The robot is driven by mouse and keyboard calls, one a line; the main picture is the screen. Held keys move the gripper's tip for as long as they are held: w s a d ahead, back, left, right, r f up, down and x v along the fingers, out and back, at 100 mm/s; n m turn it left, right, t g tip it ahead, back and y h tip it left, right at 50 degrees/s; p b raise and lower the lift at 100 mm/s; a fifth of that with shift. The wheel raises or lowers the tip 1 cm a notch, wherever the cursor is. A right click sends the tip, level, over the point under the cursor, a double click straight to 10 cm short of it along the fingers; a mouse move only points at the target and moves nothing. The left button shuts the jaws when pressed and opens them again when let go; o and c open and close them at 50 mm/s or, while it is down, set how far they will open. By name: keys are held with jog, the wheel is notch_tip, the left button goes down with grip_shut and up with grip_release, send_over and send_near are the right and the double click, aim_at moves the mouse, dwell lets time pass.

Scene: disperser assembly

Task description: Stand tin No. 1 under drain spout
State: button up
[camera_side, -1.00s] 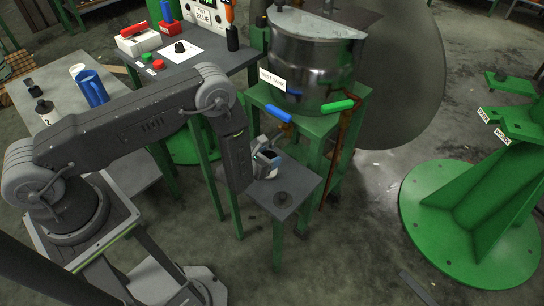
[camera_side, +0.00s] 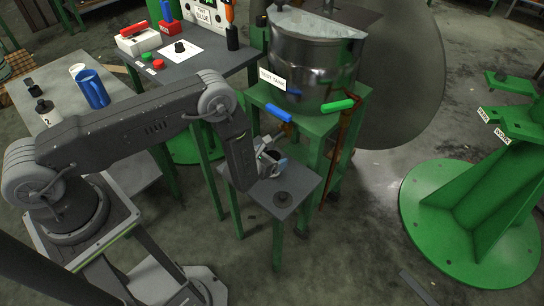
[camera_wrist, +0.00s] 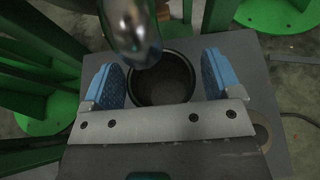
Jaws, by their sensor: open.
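A dark, round, open-topped tin (camera_wrist: 163,88) stands upright on the small grey stand top (camera_wrist: 252,75) in the wrist view. No number on it can be read. My gripper (camera_wrist: 160,78) is open, with a blue pad on each side of the tin and small gaps to its wall. A shiny rounded metal piece, apparently the drain spout (camera_wrist: 133,28), hangs over the tin's far left edge. In the side view my gripper (camera_side: 268,160) is low over the small stand below the test tank (camera_side: 310,75); the tin is mostly hidden there.
A blue handle (camera_side: 278,114) and a green handle (camera_side: 338,106) project from the tank frame above.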

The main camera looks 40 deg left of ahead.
jog(key=shift+s+r, duration=0.15)
jog(key=shift+r, duration=0.05)
jog(key=v, duration=1.2)
jog(key=w+a+r+n+y, duration=0.1)
jog(key=a+r+n+y, duration=0.35)
jog(key=r, duration=0.35)
jog(key=w+a+r+n+y, duration=0.1)
jog(key=a+r+n+y, duration=0.35)
jog(key=r, duration=0.25)
jog(key=s+a+r+n+g+y, duration=0.45)
jog(key=s+r+n+g, duration=0.25)
jog(key=r+n, duration=0.25)
jog(key=s+d+r+n+g+h, duration=0.2)
jog(key=s+r+n+g+h, duration=0.3)
jog(key=s+n, duration=0.5)
jog(key=s+d+r+n+t+h, duration=0.4)
jog(key=d+r+n+h, duration=0.3)
jog(key=d+r+h, duration=0.1)
jog(key=shift+d+r, duration=0.8)
jog(key=shift+d, duration=0.4)
